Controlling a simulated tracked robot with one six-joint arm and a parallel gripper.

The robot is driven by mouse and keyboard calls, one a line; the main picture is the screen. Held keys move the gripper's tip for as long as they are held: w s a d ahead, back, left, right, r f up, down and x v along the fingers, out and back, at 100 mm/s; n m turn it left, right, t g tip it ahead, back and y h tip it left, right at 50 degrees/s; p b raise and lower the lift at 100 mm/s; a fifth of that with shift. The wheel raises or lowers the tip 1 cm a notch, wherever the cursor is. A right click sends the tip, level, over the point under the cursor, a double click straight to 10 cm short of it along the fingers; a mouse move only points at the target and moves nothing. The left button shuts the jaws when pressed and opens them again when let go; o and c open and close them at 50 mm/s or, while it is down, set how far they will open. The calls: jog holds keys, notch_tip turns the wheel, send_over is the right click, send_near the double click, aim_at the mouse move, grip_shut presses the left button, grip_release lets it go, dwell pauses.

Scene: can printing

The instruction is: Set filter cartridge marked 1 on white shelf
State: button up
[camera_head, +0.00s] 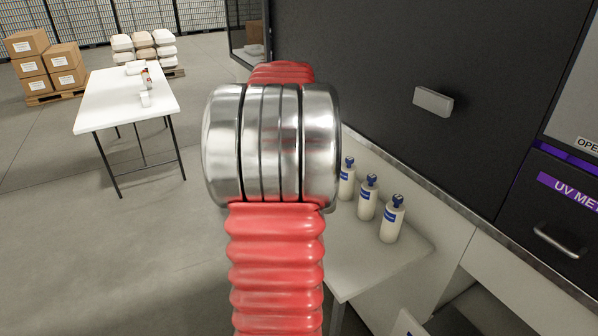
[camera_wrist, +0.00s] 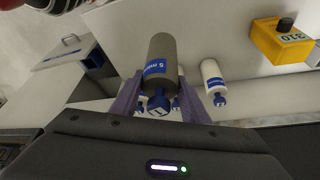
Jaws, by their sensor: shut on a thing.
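My gripper (camera_wrist: 158,88) shows in the wrist view, its two purple-grey fingers shut on a filter cartridge (camera_wrist: 162,50). This cartridge has a grey-looking shaded body, a blue label and a blue cap that appears marked 1. In the head view my red arm and its metal joint hide the gripper and the held cartridge. The white shelf (camera_head: 375,272) is at the right, beneath the dark machine. Three white cartridges with blue caps stand in a row on it, the nearest one (camera_head: 392,222) at the right. Another white cartridge (camera_wrist: 212,78) shows right of the held one in the wrist view.
The dark machine front (camera_head: 400,60), with a grey handle block (camera_head: 433,101), rises behind the shelf. A white table (camera_head: 110,105) with small items stands at the far left. Boxes (camera_head: 66,68) are stacked behind it. A yellow box (camera_wrist: 280,42) shows at the wrist view's upper right.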

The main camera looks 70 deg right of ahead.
jog(key=shift+f, duration=3.15)
jog(key=shift+f, duration=1.85)
jog(key=o, duration=1.5)
jog(key=shift+f, duration=0.1)
